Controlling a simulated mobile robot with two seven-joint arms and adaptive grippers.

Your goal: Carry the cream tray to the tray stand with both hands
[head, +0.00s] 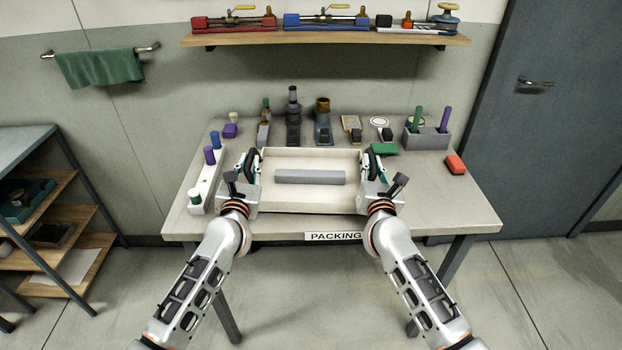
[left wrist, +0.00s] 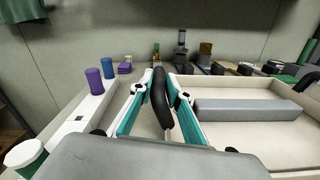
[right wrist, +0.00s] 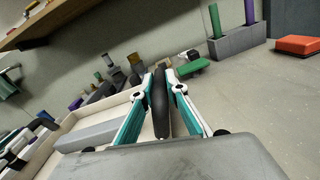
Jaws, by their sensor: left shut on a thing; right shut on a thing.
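The cream tray (head: 310,199) is level over the middle of the table, with a long grey bar (head: 310,177) lying in it. My left gripper (head: 252,168) is shut on the black handle at the tray's left side; that left handle (left wrist: 160,100) stands between the fingers in the left wrist view. My right gripper (head: 370,168) is shut on the black handle at the right side; that right handle (right wrist: 160,103) shows in the right wrist view. I cannot tell whether the tray touches the table. I cannot make out a tray stand in these views.
The table (head: 450,205) bears a PACKING label (head: 333,237). A white rack (head: 206,182) with coloured pegs stands close left of the tray. Several tools line the back. A grey block (head: 427,140) and a red box (head: 455,164) are at right. Shelves (head: 60,220) stand at left.

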